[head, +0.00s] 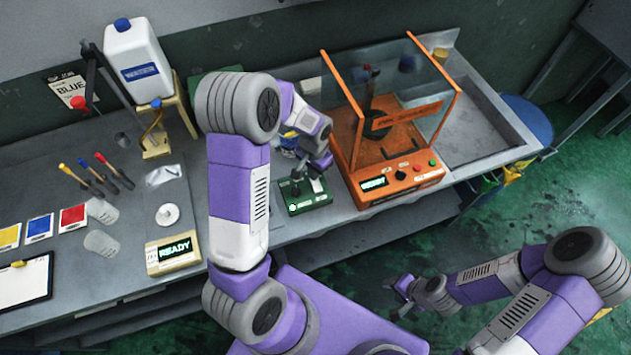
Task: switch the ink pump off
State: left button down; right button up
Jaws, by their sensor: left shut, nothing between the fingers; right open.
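A small green box (308,205) with a pale label and a small lit readout on its front edge sits at the bench's front edge, left of the orange machine. It may be the ink pump; I cannot read its label or tell its switch position. My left gripper (299,172) is shut and empty, pointing down just above or at the box's top. The gripper hides part of the box, and I cannot tell whether they touch. My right gripper (396,292) is open and empty, low in front of the bench, well away from the box.
The orange machine (402,182) with clear panels stands close right of the green box. A scale reading READY (174,252), a white jug (138,60) on a stand, cups, pens and colour cards occupy the left bench. A clipboard (25,281) lies front left. Green floor is open at right.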

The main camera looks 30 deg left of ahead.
pick_arm(q)
jog(key=shift+f+b, duration=0.45)
jog(key=shift+f, duration=0.15)
jog(key=shift+r, duration=0.2)
jog(key=shift+r+p, duration=2.65)
jog(key=shift+r, duration=0.75)
jog(key=shift+f, duration=0.1)
